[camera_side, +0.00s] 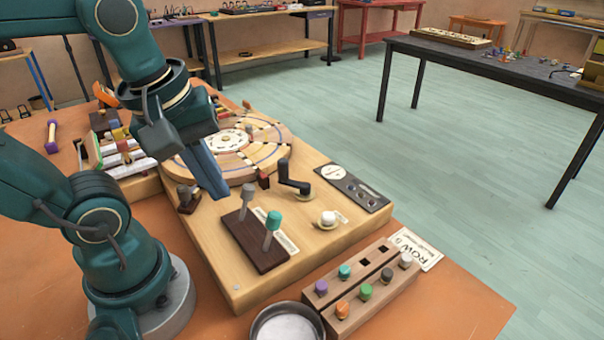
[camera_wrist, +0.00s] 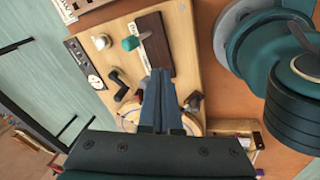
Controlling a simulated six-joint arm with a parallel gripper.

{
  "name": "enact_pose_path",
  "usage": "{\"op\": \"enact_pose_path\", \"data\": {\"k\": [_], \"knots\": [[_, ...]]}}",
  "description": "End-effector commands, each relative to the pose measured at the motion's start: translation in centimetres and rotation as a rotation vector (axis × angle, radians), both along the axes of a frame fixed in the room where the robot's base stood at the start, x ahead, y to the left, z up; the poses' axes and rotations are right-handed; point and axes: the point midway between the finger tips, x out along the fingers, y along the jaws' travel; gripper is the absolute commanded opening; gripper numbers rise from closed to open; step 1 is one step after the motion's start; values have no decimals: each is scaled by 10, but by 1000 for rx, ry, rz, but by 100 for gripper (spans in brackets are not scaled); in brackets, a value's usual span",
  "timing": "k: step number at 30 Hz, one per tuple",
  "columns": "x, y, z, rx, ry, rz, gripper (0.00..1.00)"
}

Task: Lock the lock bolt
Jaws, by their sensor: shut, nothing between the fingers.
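A small dark brown block with a knob (camera_side: 187,200) stands at the left edge of the wooden board (camera_side: 232,275); it may be the lock bolt, but I cannot tell for certain. It also shows in the wrist view (camera_wrist: 193,102), just right of the fingers. My gripper (camera_side: 217,190) points down over the board, shut and empty, between this block and the grey-topped lever (camera_side: 247,192). In the wrist view, the shut blue fingers (camera_wrist: 159,74) overlap the dark lever panel (camera_wrist: 181,35) and hide part of the board. I cannot tell whether the fingertips touch anything.
The teal-topped lever (camera_side: 273,222) and a black crank (camera_side: 294,180) stand on the board, with a pale knob (camera_side: 326,218). A round wooden disc (camera_side: 270,150) lies behind. A peg rack (camera_side: 378,295) and a metal bowl (camera_side: 287,325) are in front.

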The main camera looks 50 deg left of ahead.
Motion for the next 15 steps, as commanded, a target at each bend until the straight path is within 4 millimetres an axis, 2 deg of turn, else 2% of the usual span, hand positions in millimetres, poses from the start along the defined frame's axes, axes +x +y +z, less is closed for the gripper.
{"op": "enact_pose_path", "data": {"k": [15], "knots": [[-10,49,16,-158,181,1328,0]]}}
